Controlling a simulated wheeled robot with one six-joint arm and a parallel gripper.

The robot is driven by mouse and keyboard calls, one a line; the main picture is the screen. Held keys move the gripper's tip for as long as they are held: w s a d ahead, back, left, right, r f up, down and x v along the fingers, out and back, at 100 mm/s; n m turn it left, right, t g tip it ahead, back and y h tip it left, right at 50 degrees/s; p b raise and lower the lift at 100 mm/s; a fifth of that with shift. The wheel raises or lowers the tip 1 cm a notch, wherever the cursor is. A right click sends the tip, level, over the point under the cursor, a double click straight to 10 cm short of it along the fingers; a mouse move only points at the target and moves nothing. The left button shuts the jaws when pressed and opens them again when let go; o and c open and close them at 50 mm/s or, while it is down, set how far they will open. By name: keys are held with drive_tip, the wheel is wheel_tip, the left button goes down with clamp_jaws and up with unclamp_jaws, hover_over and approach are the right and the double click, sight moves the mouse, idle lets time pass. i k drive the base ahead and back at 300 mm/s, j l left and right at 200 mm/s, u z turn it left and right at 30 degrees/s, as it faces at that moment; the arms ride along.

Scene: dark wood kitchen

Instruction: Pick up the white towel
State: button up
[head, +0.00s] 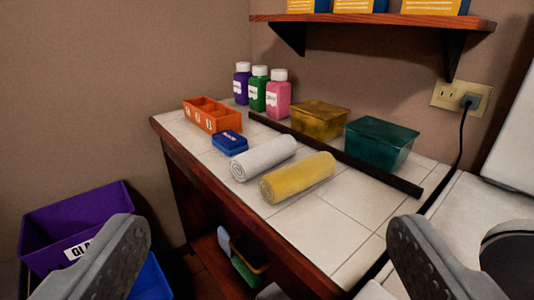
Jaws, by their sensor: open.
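The white towel (264,158) is rolled up and lies on the white tiled counter (345,215). A rolled yellow towel (298,178) lies close beside it, on the near right side. My gripper (268,258) is open and empty. Its two grey fingers show at the lower left and lower right of the view, wide apart.
A blue box (230,142) sits just left of the white towel, with an orange holder (212,115) behind. Purple, green and pink bottles (278,94), a yellow box (320,119) and a teal box (381,143) stand behind. A dark strip (345,158) crosses the counter. A shelf (370,20) hangs above.

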sight(245, 166)
drive_tip(key=i+j+z, duration=0.1)
drive_tip(key=i+j, duration=0.25)
drive_tip(key=j, duration=0.15)
drive_tip(key=i+j, duration=0.35)
drive_tip(key=j, duration=0.15)
drive_tip(key=z, duration=0.05)
